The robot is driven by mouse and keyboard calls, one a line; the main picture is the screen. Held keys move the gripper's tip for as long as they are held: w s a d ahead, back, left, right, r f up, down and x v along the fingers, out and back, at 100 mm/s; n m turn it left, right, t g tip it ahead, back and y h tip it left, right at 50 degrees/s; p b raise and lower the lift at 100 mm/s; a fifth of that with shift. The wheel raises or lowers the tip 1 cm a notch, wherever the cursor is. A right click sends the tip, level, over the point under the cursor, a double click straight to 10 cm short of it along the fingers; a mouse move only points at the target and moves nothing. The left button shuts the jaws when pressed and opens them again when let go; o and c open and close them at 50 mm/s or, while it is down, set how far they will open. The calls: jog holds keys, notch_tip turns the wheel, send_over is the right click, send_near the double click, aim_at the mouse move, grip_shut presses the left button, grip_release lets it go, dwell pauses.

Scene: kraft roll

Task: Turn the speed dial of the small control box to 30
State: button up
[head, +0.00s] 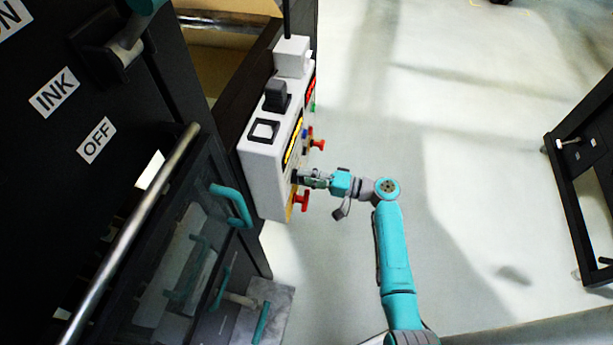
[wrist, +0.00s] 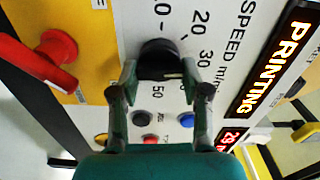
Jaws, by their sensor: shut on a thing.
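The small control box (head: 255,175) is white and mounted on the machine's side. Its speed dial (wrist: 158,52) is a round black knob on the white panel under the word SPEED. The numbers 10, 20, 30 and 50 show around it; the space between 30 and 50 is covered by a finger. A pale mark shows on the knob's lower right edge; I cannot tell exactly which value it points to. My gripper (wrist: 160,78) is shut on the dial, one finger on each side. In the head view my gripper (head: 303,177) reaches the box's front face and hides the dial.
A red handle (wrist: 45,60) sits left of the dial on a yellow plate. Blue and red buttons (wrist: 150,139) lie below the dial. A lit PRINTING display (wrist: 270,62) is at the right. Open floor (head: 450,170) lies right of my arm.

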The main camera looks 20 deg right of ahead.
jog(key=shift+m, duration=0.5)
jog(key=o, duration=1.1)
jog(key=shift+o, duration=0.2)
jog(key=v, duration=1.2)
jog(key=shift+f, duration=0.1)
